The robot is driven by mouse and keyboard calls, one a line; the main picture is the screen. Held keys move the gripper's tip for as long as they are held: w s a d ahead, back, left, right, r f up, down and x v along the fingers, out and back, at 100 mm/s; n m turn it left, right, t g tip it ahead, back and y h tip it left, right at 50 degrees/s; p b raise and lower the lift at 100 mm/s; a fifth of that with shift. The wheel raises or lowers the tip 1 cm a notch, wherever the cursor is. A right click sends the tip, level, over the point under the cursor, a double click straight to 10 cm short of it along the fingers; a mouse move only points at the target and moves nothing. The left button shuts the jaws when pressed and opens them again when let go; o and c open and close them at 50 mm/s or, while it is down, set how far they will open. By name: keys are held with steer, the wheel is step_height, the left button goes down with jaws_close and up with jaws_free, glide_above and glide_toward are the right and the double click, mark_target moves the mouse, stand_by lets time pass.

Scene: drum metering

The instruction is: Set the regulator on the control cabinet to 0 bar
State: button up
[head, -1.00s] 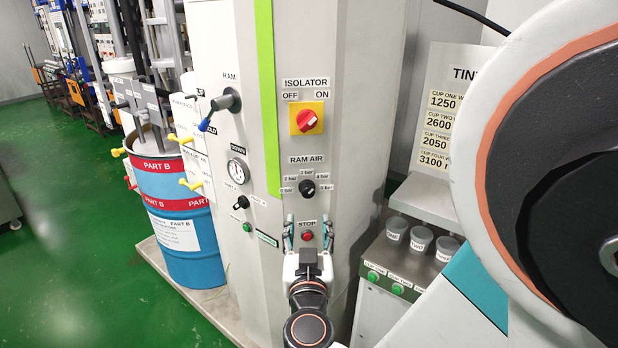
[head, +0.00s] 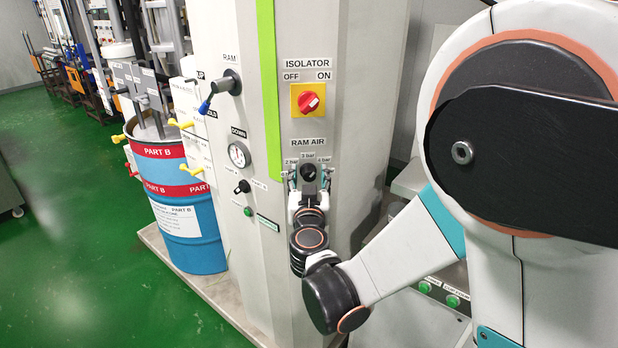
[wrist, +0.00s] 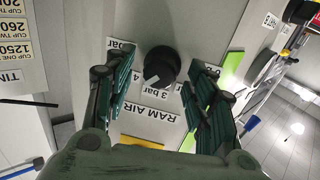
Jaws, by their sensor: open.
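The regulator is a black round knob (head: 309,173) under the RAM AIR label (head: 308,142) on the cabinet front (head: 345,110). Labels for 2, 3 and 4 bar show around it in the head view; the lower part of its scale is hidden by my gripper. In the wrist view the knob (wrist: 160,68) sits between my finger pads, with a gap on both sides. Its light pointer mark is on the side by the 3 bar label (wrist: 150,90). My gripper (head: 309,182) is open around the knob; it also shows in the wrist view (wrist: 160,95).
The red isolator switch (head: 308,100) on its yellow plate is above the regulator. A blue-tipped lever (head: 222,90), a gauge (head: 239,154) and a green button (head: 248,211) are on the left face. The Part B drum (head: 180,220) stands further left.

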steer(key=c, duration=1)
steer(key=shift+c, duration=0.2)
